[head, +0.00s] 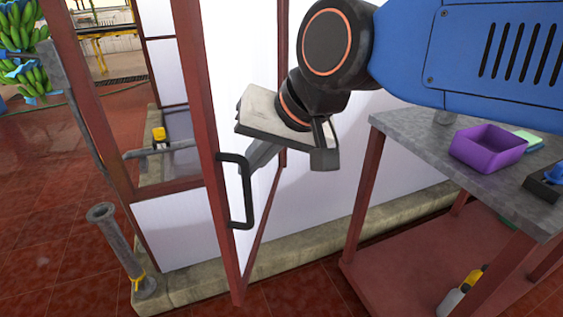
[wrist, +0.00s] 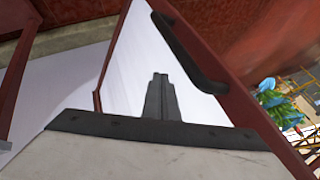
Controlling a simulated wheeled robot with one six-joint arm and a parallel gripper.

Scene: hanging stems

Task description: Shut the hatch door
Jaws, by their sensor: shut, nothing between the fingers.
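The hatch door (head: 207,130) is a tall red frame with a white panel, standing ajar and swung out towards me. Its black bar handle (head: 247,192) is on the near edge; the handle also shows at the top of the wrist view (wrist: 188,50). My gripper (head: 254,163) is shut and empty, on the handle side of the door, close to the white panel and just above and right of the handle. In the wrist view the closed fingers (wrist: 160,90) point at the white panel. I cannot tell whether they touch it.
A grey-topped table (head: 410,140) with a red lower shelf stands at the right, bearing a purple bin (head: 488,146). A grey post (head: 122,250) stands at the lower left. A low stone curb (head: 390,215) runs under the white wall. Hanging bananas (head: 22,45) are at upper left.

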